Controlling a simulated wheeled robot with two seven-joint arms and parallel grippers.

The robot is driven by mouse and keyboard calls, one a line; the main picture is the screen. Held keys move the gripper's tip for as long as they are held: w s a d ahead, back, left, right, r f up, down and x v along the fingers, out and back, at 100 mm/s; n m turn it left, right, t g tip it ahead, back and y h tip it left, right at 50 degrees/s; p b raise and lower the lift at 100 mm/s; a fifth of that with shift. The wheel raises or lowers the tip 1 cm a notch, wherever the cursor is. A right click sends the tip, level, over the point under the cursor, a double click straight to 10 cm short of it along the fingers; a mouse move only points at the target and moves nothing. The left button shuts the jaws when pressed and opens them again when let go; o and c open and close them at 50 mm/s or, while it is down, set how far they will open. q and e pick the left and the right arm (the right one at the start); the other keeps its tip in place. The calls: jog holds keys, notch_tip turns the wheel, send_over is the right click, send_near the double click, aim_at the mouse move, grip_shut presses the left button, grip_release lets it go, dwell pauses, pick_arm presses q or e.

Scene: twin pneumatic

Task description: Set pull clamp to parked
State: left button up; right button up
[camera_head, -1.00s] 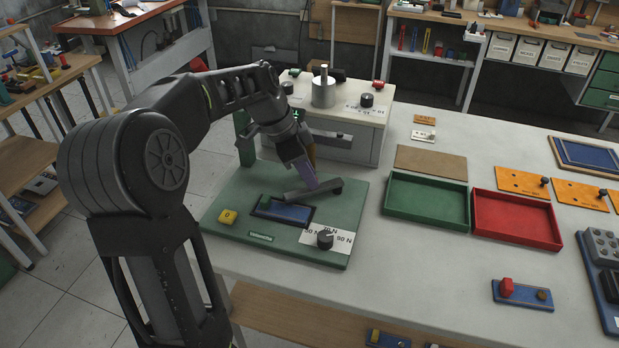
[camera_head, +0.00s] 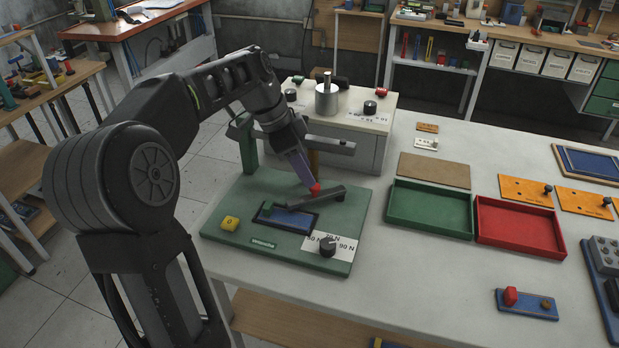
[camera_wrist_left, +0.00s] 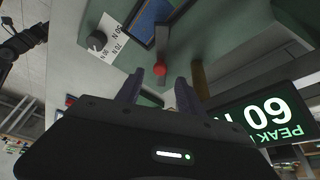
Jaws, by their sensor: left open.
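The pull tester has a green base plate (camera_head: 225,200) with a blue recessed pad (camera_head: 292,219) and a dark bar (camera_head: 325,196) above it. A red knob (camera_head: 315,188) shows by the bar, and in the left wrist view it is a red ball (camera_wrist_left: 160,69) on a short dark lever. Which part is the pull clamp, I cannot tell for sure. My left gripper (camera_head: 306,183) reaches down from behind, close to the knob. In the left wrist view its open fingers (camera_wrist_left: 160,88) stand either side of the line to the ball, with nothing between them. My right gripper is out of view.
A display (camera_wrist_left: 250,113) reads PEAK 60. A white box (camera_head: 363,126) carrying a metal cylinder stands behind.

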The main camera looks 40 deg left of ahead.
pick_arm(q)
jog(key=shift+v, duration=1.7)
jog(key=shift+c, duration=0.5)
